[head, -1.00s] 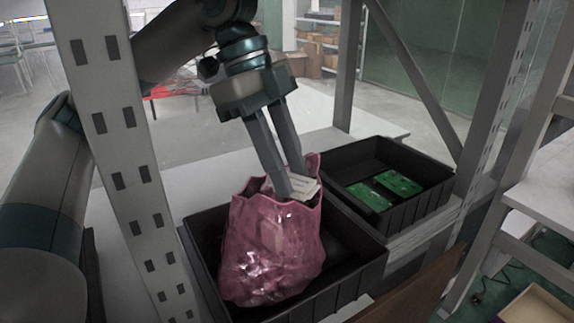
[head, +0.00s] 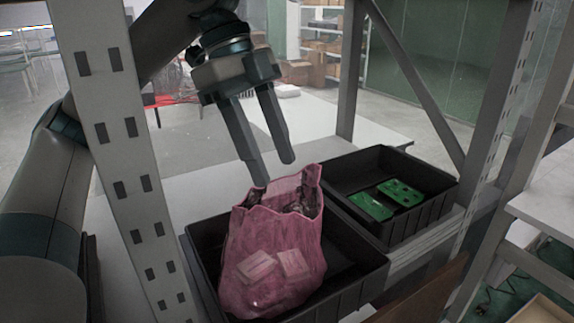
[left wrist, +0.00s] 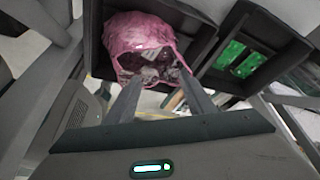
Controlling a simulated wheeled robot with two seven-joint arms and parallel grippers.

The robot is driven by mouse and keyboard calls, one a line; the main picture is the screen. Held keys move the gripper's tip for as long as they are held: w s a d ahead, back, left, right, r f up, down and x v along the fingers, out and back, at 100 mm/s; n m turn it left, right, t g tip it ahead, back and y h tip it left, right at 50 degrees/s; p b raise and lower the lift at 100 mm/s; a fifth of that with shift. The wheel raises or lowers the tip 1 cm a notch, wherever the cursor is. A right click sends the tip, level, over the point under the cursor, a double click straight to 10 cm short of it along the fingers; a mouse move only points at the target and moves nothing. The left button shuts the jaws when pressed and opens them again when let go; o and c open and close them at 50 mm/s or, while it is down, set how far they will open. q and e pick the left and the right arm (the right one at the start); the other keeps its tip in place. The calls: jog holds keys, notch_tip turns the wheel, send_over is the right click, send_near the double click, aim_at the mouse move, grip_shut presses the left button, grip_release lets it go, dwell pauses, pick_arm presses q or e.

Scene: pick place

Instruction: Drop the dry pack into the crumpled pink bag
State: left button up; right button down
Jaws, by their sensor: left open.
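The crumpled pink bag (head: 262,228) stands upright with its mouth open in a black crate (head: 350,296). It also shows in the left wrist view (left wrist: 126,32). Two pale flat packs, a left one (head: 257,265) and a right one (head: 294,262), show at the lower front of the bag, seemingly through its thin wall. I cannot tell which is the dry pack. In the left wrist view, pale and dark contents (left wrist: 150,74) show inside the mouth. My left gripper (head: 276,172) is open and empty just above the bag's mouth. My right gripper is out of view.
A second black crate (head: 428,213) behind to the right holds green boards (head: 400,193). A perforated grey rack post (head: 118,165) stands on the left, and another post with a diagonal brace (head: 415,85) stands at the back right. The white shelf surface (head: 190,190) is mostly clear.

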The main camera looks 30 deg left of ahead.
pick_arm(q)
jog(key=a, duration=1)
dwell(0.5)
